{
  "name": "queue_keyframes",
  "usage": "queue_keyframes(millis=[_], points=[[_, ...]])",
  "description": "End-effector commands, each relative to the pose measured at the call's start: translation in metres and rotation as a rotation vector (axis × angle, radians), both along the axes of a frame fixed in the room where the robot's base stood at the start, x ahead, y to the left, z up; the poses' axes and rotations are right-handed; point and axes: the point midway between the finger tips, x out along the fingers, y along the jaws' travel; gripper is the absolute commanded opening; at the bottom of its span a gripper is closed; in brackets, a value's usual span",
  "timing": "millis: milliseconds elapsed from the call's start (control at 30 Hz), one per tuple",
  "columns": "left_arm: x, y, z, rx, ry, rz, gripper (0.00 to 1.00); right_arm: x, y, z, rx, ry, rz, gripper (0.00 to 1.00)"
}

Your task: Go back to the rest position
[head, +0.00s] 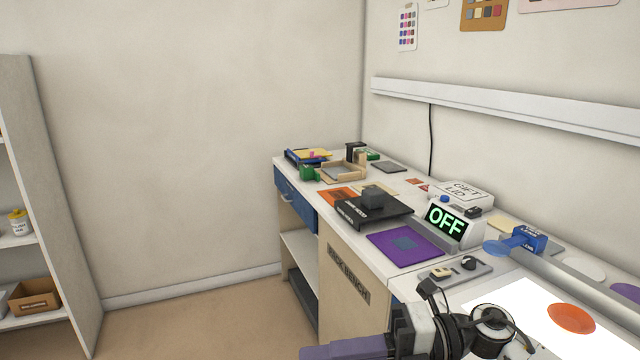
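One of my arms (450,330) shows at the bottom right, in front of the bench. Its purple link comes in from the left, so I take it for my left arm. Black and white wrist parts sit at its right end, over the near edge of the lit white panel (515,297). I cannot make out its gripper fingers, and no held thing shows. My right gripper is not in view.
The bench (345,235) runs along the right wall. It carries a purple sheet (380,243), a black device (350,212), a display reading OFF (446,221), a blue tool (525,238) and an orange disc (572,318). A shelf (50,200) stands left. The floor (200,320) between is clear.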

Motion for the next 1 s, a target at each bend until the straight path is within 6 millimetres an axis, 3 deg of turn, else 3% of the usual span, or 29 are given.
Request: queue_keyframes(millis=[33,100,167,267,367,467,567,700,833,1000], points=[[-0.002,0.000,-0.001,0.001,0.003,0.000,0.31,-0.002,0.012,0.000,0.119,0.095,-0.069,0.00],[-0.003,0.000,-0.001,0.000,0.006,0.000,0.31,0.005,0.017,0.002,0.265,0.221,-0.187,0.00],[-0.003,0.000,-0.002,0.000,0.006,0.000,0.31,0.013,0.013,-0.002,0.378,0.341,-0.299,0.00],[-0.003,0.000,-0.002,0.000,0.007,-0.001,0.31,0.028,-0.005,-0.025,0.535,0.560,-0.506,0.00],[-0.003,0.000,-0.002,-0.001,0.007,-0.001,0.31,0.035,-0.035,-0.070,0.652,0.800,-0.731,0.00],[-0.003,-0.001,-0.002,-0.001,0.007,-0.001,0.31,0.025,-0.071,-0.134,0.726,1.057,-0.971,0.00],[-0.004,-0.001,-0.002,0.000,0.007,-0.002,0.31,-0.003,-0.103,-0.197,0.755,1.288,-1.182,0.00],[-0.003,-0.001,-0.002,0.000,0.007,-0.002,0.31,-0.064,-0.135,-0.274,0.748,1.569,-1.432,0.00],[-0.003,-0.001,-0.002,0.000,0.007,-0.002,0.31,-0.120,-0.153,-0.321,0.716,1.764,-1.598,0.00],[-0.003,-0.001,-0.002,0.000,0.006,-0.002,0.31,-0.165,-0.162,-0.348,0.683,1.897,-1.707,0.00]])
